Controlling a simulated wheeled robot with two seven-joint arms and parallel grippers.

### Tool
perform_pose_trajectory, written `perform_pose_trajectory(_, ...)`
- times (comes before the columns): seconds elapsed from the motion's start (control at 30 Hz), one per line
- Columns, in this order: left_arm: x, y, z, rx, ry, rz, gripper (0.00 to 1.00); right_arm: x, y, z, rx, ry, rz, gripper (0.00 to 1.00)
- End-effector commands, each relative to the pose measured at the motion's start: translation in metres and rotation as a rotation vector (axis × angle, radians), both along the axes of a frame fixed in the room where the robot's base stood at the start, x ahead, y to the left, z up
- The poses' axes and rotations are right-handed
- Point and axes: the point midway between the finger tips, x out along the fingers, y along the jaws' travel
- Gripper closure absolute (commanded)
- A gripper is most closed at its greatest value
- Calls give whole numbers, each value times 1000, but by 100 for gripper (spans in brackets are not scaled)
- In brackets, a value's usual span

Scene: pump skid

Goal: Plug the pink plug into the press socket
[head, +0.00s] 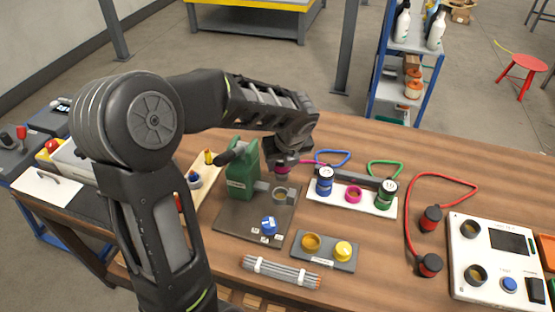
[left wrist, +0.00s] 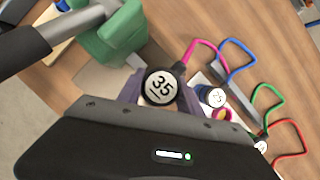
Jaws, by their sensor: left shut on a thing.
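My left gripper (head: 279,164) is shut on the pink plug (head: 282,173), a dark plug with a pink band. In the left wrist view the plug (left wrist: 162,86) shows its round white top marked 35, with a pink cable (left wrist: 205,45) leading away. The green press (head: 241,180) stands on a dark base plate, left of the gripper. The press socket (head: 280,194), a grey ring, is on the plate beside it. In the head view the plug appears just above the socket, apart from it. My right gripper is out of view.
A white rack (head: 335,208) holds a blue plug (head: 324,184), an empty pink ring (head: 353,194) and a green plug (head: 385,196). A small grey block (head: 325,261) with yellow parts, a rod bundle (head: 280,271), red-cabled plugs (head: 430,219) and a white panel (head: 497,275) lie nearby.

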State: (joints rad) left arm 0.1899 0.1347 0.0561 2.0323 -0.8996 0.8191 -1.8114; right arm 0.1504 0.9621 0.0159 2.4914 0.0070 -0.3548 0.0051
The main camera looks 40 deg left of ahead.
Motion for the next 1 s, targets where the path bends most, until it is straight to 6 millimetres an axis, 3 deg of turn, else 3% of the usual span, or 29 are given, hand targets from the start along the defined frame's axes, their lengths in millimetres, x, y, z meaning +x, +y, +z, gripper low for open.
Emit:
perform_pose_trajectory(0.37,0,1,-10,0,0,1,100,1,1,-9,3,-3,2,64)
perform_pose_trajectory(0.9,0,1,-62,1,0,1,100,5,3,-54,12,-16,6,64)
perform_pose_trajectory(1.0,0,1,-54,1,0,1,100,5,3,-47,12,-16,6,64)
